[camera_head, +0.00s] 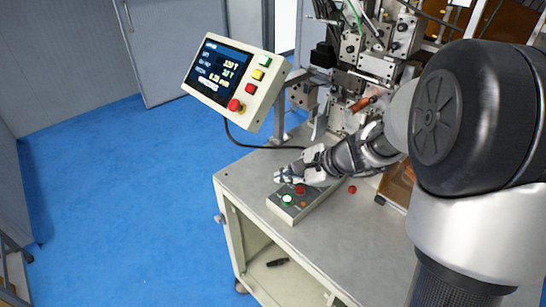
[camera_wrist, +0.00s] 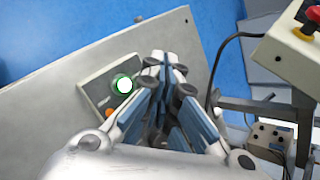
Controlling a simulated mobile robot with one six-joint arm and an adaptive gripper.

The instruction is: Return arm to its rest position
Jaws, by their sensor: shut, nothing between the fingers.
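My arm reaches in from the right in the head view, and my gripper (camera_head: 281,178) is low over the table's left part. It hangs above the far end of a grey button box (camera_head: 294,211). In the wrist view my gripper (camera_wrist: 168,56) has its fingers together and empty. The box's lit white-green button (camera_wrist: 123,84) is just left of the fingers. A red button (camera_head: 299,190) and an orange button (camera_head: 303,204) also show on the box in the head view. I cannot tell whether the fingertips touch the box.
The coil winder (camera_head: 352,60) stands behind my gripper, close to the forearm. A control panel (camera_head: 237,80) with a screen and coloured buttons hangs at the table's back left. A small red knob (camera_head: 352,189) sits on the table (camera_head: 240,183). Blue floor (camera_head: 110,200) is open to the left.

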